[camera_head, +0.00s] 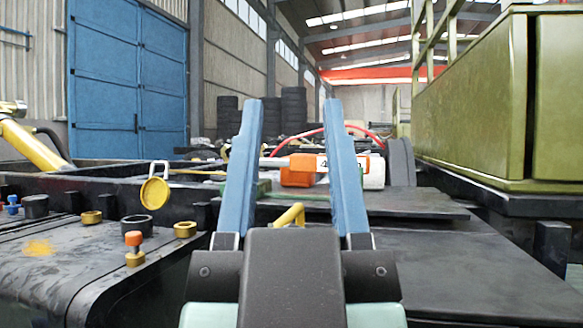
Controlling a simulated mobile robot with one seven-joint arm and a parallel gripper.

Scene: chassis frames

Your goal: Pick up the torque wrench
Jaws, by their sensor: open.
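My gripper (292,108) is open, its two blue fingers pointing forward and wide apart, with nothing held between them. I cannot make out the torque wrench with certainty. Between and beyond the fingers, a thin pale bar (290,161) lies near an orange-and-white object (300,172). The right finger hides part of this object, and its white end (375,172) shows to the right of that finger. A bent yellow piece (291,214) shows low between the fingers, partly hidden by my gripper body.
Dark chassis plates (470,255) spread to the right. A black rounded chassis part (75,270) at left carries an orange-topped fitting (134,248), several rings and a raised yellow cap (155,190). A green cab (475,105) rises at right.

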